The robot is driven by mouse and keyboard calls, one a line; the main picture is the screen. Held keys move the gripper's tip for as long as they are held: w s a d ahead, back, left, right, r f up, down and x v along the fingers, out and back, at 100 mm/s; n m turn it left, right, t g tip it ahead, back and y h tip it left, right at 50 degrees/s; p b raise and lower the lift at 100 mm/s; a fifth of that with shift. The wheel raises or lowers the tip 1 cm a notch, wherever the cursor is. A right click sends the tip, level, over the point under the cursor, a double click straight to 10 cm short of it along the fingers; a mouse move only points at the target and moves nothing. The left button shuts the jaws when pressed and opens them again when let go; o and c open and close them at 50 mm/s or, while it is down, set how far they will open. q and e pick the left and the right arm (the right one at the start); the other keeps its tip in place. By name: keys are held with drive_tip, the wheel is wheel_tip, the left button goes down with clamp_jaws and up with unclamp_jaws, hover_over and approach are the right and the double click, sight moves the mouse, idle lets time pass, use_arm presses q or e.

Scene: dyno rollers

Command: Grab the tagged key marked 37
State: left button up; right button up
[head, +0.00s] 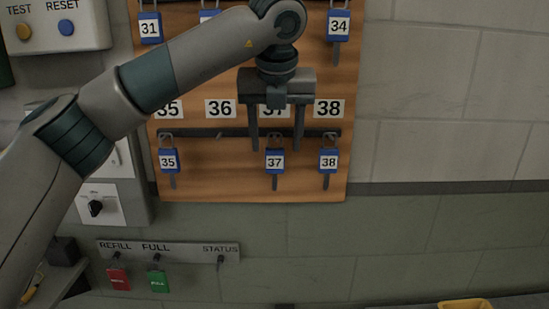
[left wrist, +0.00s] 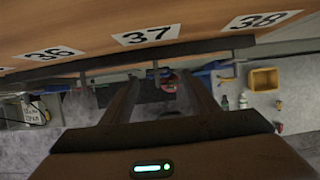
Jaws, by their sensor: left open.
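The blue key tag marked 37 (head: 275,161) hangs from the lower rail of the wooden key board, below the 37 label, with its key hanging down. My left gripper (head: 276,146) is in front of the board, its two fingers pointing down on either side of the tag's hook area. The gripper is open. In the left wrist view the 37 label (left wrist: 148,35) is above the fingers (left wrist: 168,90), and a small tag shows between them, too small to read. I cannot tell whether the fingers touch anything. My right gripper is not in view.
Tag 35 (head: 169,160) hangs to the left and tag 38 (head: 328,161) close on the right of 37. The rail (head: 220,133) runs along the board. A lower rail holds red (head: 118,279) and green (head: 158,282) tags. The wall at right is bare.

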sight(275, 149)
use_arm(q)
drive_tip(key=shift+s, duration=0.1)
drive_tip(key=shift+w+f+p, duration=0.4)
drive_tip(key=shift+f+p, duration=0.05)
drive_tip(key=shift+p, duration=0.35)
drive_tip(key=p+x, duration=0.2)
drive_tip(key=shift+w+a+f, duration=0.15)
drive_tip(key=shift+w+f, duration=0.35)
drive_tip(key=shift+f, duration=0.35)
drive_tip(key=c, duration=1.1)
